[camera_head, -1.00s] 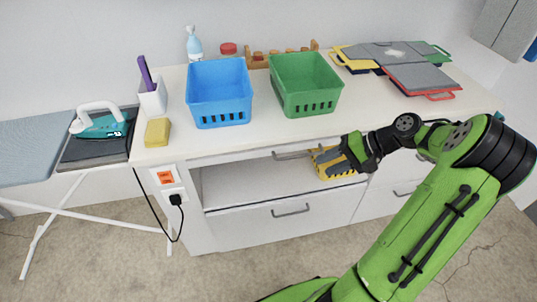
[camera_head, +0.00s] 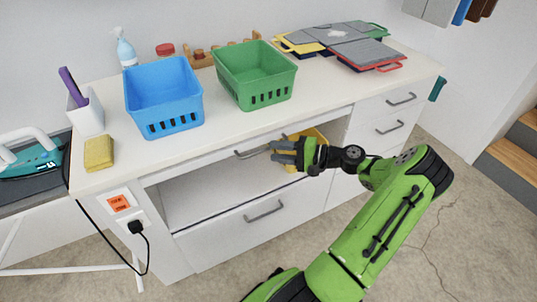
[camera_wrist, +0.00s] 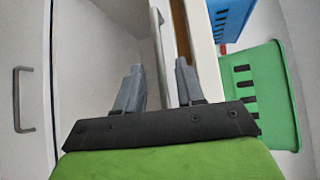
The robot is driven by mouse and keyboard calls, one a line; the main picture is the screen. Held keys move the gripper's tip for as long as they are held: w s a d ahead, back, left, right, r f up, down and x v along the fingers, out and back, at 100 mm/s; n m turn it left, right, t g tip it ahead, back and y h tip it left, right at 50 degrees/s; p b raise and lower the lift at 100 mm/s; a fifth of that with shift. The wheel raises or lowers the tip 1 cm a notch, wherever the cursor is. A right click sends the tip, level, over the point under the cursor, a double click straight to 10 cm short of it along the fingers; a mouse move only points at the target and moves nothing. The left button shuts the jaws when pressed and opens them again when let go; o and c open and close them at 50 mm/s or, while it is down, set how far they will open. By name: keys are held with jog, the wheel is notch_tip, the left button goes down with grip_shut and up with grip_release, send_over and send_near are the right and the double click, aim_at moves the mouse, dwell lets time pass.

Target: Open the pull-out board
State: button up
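The pull-out board (camera_head: 213,164) is a thin white front just under the countertop and looks pushed in. Its grey bar handle (camera_head: 252,153) sits near the middle; the right end is partly hidden by my gripper (camera_head: 283,152). In the wrist view the handle (camera_wrist: 161,45) runs lengthwise between the two grey fingers of my gripper (camera_wrist: 158,82). The fingers are spread, with a visible gap, so the gripper is open. I cannot tell whether either finger touches the bar.
Below the board is an open compartment with a yellow basket (camera_head: 318,136) behind my gripper. A drawer with a handle (camera_head: 264,211) lies under it. A blue basket (camera_head: 165,100) and a green basket (camera_head: 255,80) stand on the countertop (camera_head: 225,122). Floor in front is clear.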

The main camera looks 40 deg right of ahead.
jog(key=x, duration=0.3)
jog(key=shift+w+a, duration=0.15)
jog(key=shift+c, duration=0.3)
grip_shut()
